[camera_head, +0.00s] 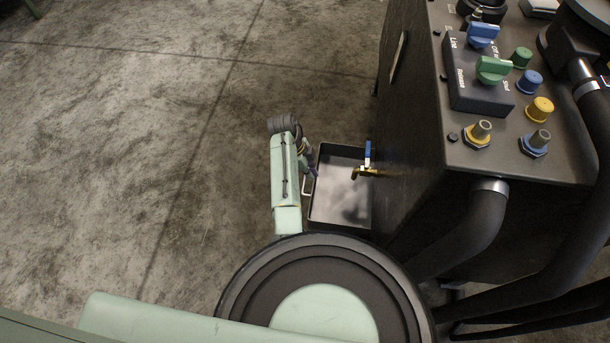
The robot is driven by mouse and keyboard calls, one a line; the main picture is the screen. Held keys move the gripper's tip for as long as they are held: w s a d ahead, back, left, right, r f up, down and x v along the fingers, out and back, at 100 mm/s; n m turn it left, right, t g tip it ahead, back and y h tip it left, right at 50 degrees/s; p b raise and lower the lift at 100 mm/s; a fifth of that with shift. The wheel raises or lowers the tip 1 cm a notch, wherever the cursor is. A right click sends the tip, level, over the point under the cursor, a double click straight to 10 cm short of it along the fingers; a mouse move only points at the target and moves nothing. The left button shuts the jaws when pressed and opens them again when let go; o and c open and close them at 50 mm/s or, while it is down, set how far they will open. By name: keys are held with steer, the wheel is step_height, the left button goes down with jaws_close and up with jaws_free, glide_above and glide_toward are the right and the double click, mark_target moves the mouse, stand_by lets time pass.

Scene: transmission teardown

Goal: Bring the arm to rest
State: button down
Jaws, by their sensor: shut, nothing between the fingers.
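My pale green arm (286,185) reaches up the picture from the large round dark joint at the bottom. It bends at a dark ribbed joint at its far end. My gripper (312,168) is small and partly hidden beyond the forearm, by the left rim of a black tray. It is shut and holds nothing. The fingertips are too small to make out clearly.
The black tray (322,217) stands on the floor beside a dark cabinet (405,150). A brass tap with a blue lever (367,160) sticks out over the tray. Knobs, fittings and thick hoses (470,235) crowd the right. Bare concrete floor (120,130) lies clear on the left.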

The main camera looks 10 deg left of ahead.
steer(key=shift+a+r, duration=0.15)
steer(key=shift+r, duration=0.35)
